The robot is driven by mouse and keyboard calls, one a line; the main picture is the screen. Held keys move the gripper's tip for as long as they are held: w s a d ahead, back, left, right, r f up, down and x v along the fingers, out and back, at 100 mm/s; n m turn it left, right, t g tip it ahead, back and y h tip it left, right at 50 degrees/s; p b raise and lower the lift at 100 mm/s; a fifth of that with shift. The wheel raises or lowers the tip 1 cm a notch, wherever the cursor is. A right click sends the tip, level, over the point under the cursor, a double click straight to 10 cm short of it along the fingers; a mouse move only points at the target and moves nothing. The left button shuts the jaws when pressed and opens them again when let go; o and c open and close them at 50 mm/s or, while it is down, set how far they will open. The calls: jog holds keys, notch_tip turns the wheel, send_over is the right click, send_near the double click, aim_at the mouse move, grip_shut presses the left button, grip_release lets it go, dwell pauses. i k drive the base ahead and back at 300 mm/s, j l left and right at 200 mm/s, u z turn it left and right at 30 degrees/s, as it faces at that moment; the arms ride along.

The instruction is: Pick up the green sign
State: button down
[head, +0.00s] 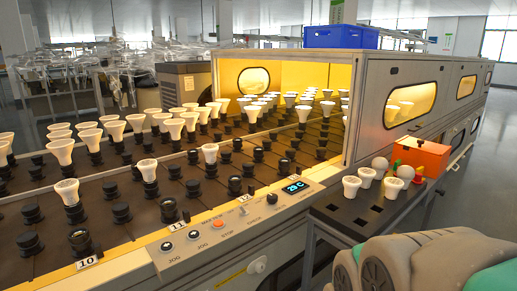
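A small upright green piece (396,166) stands among the items on the dark side tray, just left of the orange-red box (420,157). It is too small to tell if it is a sign. A larger green-and-white sign (336,11) hangs high at the back, above the blue crate. Another small green-and-white panel (447,42) is on a far post at the right. My gripper's fingers are not in view; only a bulky grey-green part of my arm fills the lower right corner.
The dark side tray (335,210) holds several white bulbs and small red and yellow pieces. A long conveyor rack (130,240) of sockets and bulbs runs left, into a yellow-lit chamber. A blue crate (341,37) sits on top. Open floor (480,190) lies at the right.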

aim_at(396, 164)
jog(key=l+z, duration=0.2)
jog(key=z, duration=0.25)
jog(key=i+l+z, duration=0.1)
jog(key=z, duration=0.3)
jog(key=i+l, duration=0.1)
jog(key=l, duration=0.1)
